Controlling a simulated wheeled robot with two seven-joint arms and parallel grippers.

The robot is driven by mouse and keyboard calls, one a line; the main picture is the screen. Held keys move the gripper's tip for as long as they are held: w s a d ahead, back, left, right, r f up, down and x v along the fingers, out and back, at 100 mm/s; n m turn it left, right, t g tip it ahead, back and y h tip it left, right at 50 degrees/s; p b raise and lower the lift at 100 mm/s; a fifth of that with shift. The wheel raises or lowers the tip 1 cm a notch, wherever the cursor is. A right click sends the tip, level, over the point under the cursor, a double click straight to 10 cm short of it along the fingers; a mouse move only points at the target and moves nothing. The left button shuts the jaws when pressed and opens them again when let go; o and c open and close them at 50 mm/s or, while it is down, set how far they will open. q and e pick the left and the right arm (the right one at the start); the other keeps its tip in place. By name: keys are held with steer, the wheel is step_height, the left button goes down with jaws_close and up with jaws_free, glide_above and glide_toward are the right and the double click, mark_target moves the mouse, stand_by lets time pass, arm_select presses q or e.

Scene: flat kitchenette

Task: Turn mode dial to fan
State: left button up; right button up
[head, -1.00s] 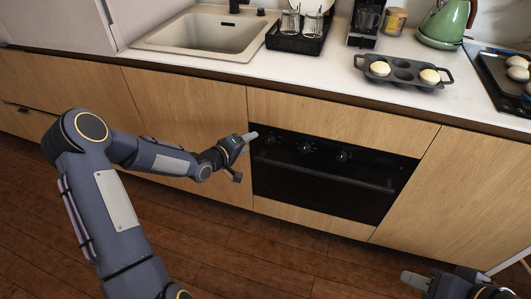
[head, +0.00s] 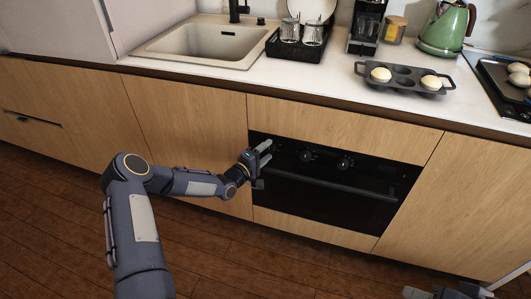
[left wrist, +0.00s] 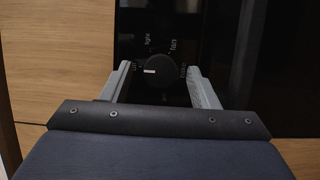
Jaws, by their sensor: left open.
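The oven's black control panel (head: 325,158) is set in the wooden cabinet front. In the left wrist view a round dark dial (left wrist: 157,71) shows a short white mark pointing left. My left gripper (head: 266,151) is at the panel's left end and hides this leftmost dial in the head view. In the left wrist view its two fingers stand open on either side of the dial, with gaps showing. My right gripper (head: 425,293) is cut off at the bottom right edge.
A middle dial (head: 305,155) and a right dial (head: 343,162) sit to the right on the panel. The oven handle (head: 330,186) runs below them. The counter above holds a sink (head: 205,42), a muffin tray (head: 405,77) and a green kettle (head: 446,28).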

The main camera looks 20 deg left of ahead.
arm_select(q)
steer(key=shift+c, duration=0.3)
steer(key=c, duration=0.9)
